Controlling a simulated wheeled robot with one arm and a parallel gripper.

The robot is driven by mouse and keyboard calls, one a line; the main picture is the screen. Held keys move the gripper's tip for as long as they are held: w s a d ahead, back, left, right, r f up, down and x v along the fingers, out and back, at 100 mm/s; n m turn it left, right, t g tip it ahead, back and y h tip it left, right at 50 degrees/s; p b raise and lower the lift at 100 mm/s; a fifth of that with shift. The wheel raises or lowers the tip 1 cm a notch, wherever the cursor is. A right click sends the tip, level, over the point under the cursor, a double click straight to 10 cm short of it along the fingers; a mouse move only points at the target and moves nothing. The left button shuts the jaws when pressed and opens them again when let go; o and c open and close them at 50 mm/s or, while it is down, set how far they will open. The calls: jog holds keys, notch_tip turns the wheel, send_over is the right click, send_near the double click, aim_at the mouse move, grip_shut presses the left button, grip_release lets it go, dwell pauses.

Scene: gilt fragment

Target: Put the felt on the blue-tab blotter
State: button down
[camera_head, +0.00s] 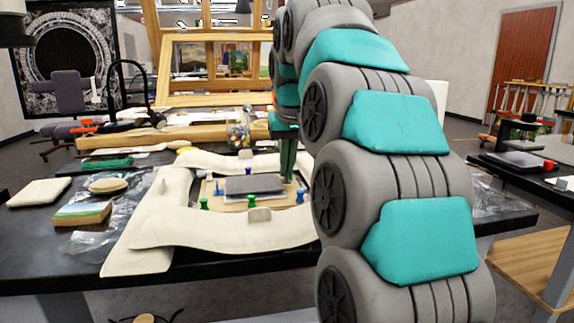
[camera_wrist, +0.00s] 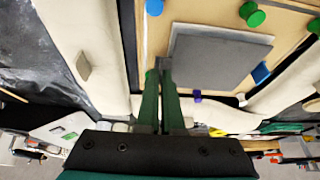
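A flat dark-grey sheet, which looks like the felt (camera_head: 254,184), lies over a paler layer on a tan board (camera_head: 225,207) in the head view. The grey sheet (camera_wrist: 225,50) also shows in the wrist view. My gripper (camera_head: 288,181) points down at its right end in the head view. In the wrist view my green fingers (camera_wrist: 165,74) are close together, with tips at the sheet's corner; I cannot tell whether they pinch it. A blue tab (camera_wrist: 261,73) shows beside the sheet; I cannot tell which layer is the blotter.
Cream padded strips (camera_head: 230,233) surround the board. Green pins (camera_wrist: 252,14) and a purple pin (camera_wrist: 197,96) stand around the sheet. A painted block (camera_head: 82,214) and a cream pad (camera_head: 39,193) lie at the left. A wooden frame (camera_head: 165,68) stands behind.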

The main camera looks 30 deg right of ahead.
jog(key=shift+f, duration=0.45)
dwell(0.3)
jog(key=c, duration=1)
grip_release()
jog(key=shift+r, duration=0.15)
